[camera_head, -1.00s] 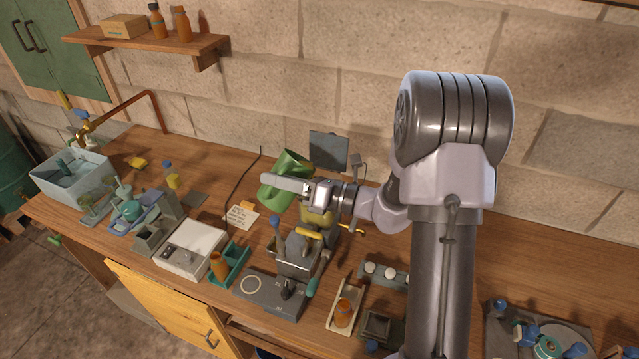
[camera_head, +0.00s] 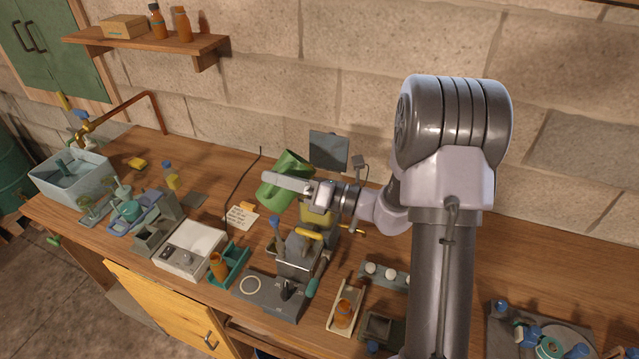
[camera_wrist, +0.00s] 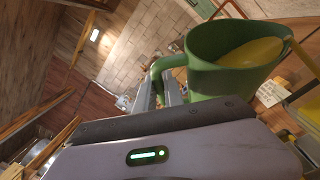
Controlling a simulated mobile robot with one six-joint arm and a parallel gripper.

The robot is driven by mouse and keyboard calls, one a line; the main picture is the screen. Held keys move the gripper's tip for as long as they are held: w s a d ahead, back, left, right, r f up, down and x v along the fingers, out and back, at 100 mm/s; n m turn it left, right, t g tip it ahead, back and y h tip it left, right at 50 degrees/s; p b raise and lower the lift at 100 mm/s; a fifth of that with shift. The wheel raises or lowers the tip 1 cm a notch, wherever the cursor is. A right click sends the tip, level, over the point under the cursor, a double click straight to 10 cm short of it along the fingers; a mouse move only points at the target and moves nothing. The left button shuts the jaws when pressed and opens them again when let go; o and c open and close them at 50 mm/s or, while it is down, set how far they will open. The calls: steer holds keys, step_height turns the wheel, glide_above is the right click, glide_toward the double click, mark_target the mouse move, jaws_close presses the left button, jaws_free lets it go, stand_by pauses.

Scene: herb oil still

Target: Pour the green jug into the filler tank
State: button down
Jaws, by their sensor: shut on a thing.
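The green jug (camera_head: 288,177) is held tilted above the bench in the head view. My gripper (camera_head: 272,180) is shut on it. In the wrist view the jug (camera_wrist: 232,70) shows its open mouth, with yellow liquid up near the rim on the right side. Its handle is at the gripper fingers (camera_wrist: 160,92). The yellowish tank (camera_head: 318,214) of the filler stands just below and right of the jug, partly hidden by my gripper. I cannot tell whether liquid is falling into it.
The filler's grey body (camera_head: 297,258) with a yellow lever stands in front. A dark panel (camera_head: 329,150) stands behind. A white box with knobs (camera_head: 190,248), a teal tray (camera_head: 230,266) with an amber bottle, and a note card (camera_head: 241,217) lie to the left.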

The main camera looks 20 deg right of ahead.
steer(key=shift+w+d, duration=0.1)
steer(key=shift+d, duration=0.1)
steer(key=shift+a, duration=0.15)
steer(key=shift+d, duration=0.25)
steer(key=shift+a+b, duration=0.15)
steer(key=shift+b, duration=0.15)
steer(key=shift+d+m, duration=0.2)
steer(key=shift+m, duration=0.1)
